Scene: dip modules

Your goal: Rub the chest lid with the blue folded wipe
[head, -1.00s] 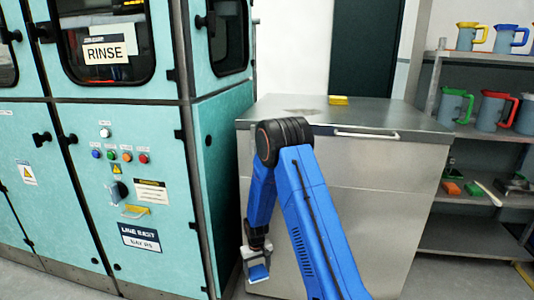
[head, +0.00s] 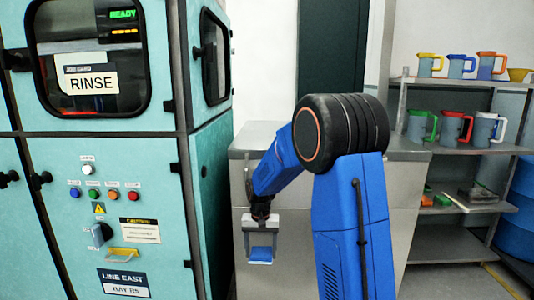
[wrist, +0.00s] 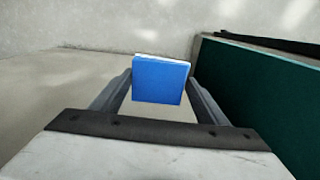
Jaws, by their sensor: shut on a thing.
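My gripper (head: 261,241) is shut on the blue folded wipe (head: 261,254), in front of the steel chest's front face. In the wrist view the wipe (wrist: 160,80) shows as a flat blue square with a pale edge, between the two fingers (wrist: 158,100). The chest lid (head: 252,137) is the grey top of the steel chest.
A teal rinse machine (head: 150,165) stands close at the left of the chest. A shelf rack (head: 455,150) with several jugs stands at the right, with a blue barrel (head: 522,205) beside it. Pale floor (head: 445,282) shows at the lower right.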

